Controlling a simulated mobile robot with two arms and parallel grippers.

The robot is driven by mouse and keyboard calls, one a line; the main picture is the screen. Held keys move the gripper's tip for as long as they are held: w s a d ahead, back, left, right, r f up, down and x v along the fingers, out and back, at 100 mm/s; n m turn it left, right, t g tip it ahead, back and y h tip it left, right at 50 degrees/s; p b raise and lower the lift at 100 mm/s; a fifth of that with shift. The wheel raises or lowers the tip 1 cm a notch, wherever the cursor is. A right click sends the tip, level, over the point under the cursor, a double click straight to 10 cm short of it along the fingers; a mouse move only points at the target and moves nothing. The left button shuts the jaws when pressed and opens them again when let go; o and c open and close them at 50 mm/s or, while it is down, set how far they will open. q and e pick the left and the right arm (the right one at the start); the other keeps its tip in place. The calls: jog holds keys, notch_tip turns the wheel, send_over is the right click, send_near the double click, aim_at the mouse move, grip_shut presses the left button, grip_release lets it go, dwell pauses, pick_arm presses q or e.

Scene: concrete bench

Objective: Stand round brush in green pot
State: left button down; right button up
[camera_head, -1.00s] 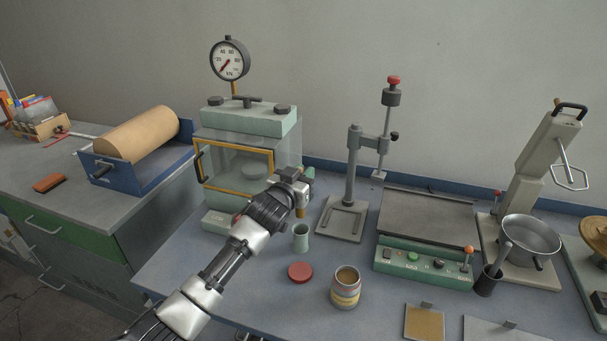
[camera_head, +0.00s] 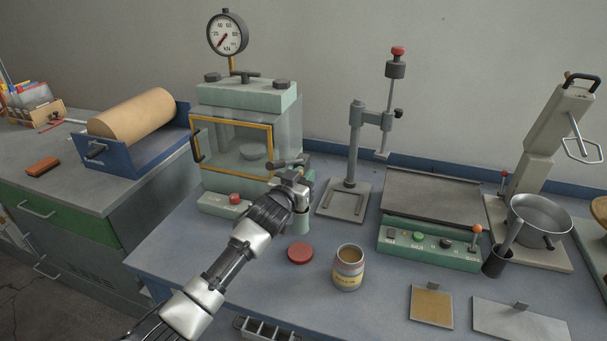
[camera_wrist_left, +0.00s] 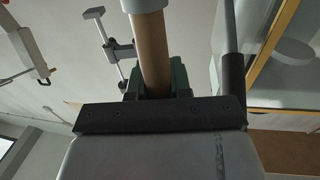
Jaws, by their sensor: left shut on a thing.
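My left gripper (camera_head: 302,186) is directly above the pale green pot (camera_head: 301,222) on the bench, overlapping its top. The gripper is shut on the round brush, whose brown wooden handle (camera_wrist_left: 152,50) and grey upper band (camera_wrist_left: 144,5) show in the left wrist view. The handle stands roughly in line with the dark green finger pads (camera_wrist_left: 158,82). In the head view the brush is mostly hidden by the gripper. The pot's rim is also covered, so I cannot tell whether the handle's lower end is inside it. My right gripper is not in view.
A glass-fronted press (camera_head: 245,145) stands close behind the gripper. A red lid (camera_head: 300,253) and an open jar (camera_head: 348,268) are in front and right of the pot. A stand (camera_head: 347,200) is behind right. Bare bench lies left of the pot.

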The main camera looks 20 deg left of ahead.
pick_arm(q)
jog(key=shift+f, duration=0.45)
jog(key=c, duration=1)
grip_release()
jog(key=shift+o, duration=0.2)
jog(key=s+a, duration=0.2)
jog(key=s, duration=0.8)
jog(key=shift+s+b, duration=0.3)
jog(key=shift+s, duration=0.05)
jog(key=shift+f, duration=0.1)
